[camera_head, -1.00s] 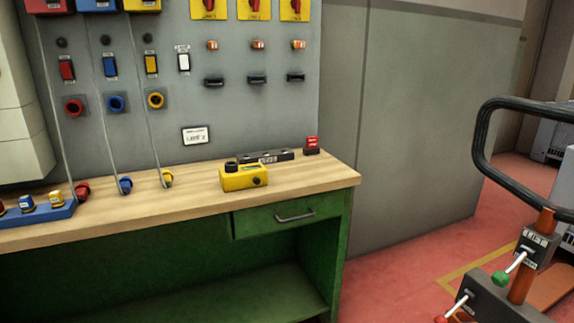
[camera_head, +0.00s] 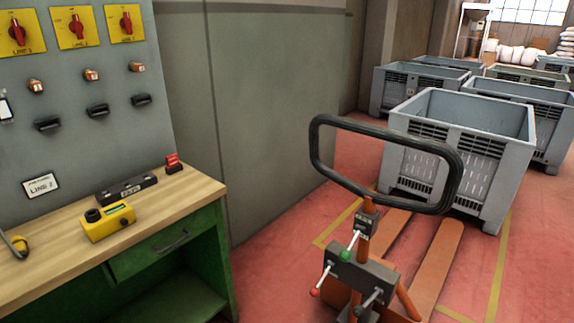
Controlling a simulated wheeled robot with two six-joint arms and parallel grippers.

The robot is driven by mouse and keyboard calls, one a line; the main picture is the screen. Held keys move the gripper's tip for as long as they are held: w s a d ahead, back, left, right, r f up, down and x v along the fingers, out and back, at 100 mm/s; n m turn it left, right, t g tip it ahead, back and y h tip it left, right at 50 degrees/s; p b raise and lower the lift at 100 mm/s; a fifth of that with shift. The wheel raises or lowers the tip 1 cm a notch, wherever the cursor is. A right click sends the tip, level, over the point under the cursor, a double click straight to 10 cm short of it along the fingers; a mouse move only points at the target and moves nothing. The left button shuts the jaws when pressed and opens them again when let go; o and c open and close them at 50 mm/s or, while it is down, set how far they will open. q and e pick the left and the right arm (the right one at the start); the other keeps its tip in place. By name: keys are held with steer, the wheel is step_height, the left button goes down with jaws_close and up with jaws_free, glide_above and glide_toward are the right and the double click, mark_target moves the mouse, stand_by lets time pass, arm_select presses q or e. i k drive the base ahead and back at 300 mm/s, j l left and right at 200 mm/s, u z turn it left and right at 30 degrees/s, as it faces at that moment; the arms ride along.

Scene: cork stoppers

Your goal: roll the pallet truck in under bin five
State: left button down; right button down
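The orange pallet truck (camera_head: 362,275) stands on the red floor, with a black loop handle (camera_head: 318,150) and levers with green and red knobs. Its two forks (camera_head: 441,268) point away from me toward the nearest grey slatted bin (camera_head: 470,150). The fork ends lie close to the bin's lower front edge; I cannot tell whether they reach beneath it. The handle covers part of the bin. No number is readable on any bin, so I cannot tell which is bin five. Neither gripper is in view.
More grey bins (camera_head: 400,86) stand behind the nearest one. Yellow floor lines (camera_head: 497,268) run beside the truck. A green workbench (camera_head: 205,190) with a yellow device (camera_head: 108,224) stands at left, beside a grey wall (camera_head: 262,110). Red floor is open between bench and truck.

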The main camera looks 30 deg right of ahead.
mark_target(361, 274)
steer(key=l+z, duration=0.15)
steer(key=z, duration=1.6)
steer(key=j, duration=0.1)
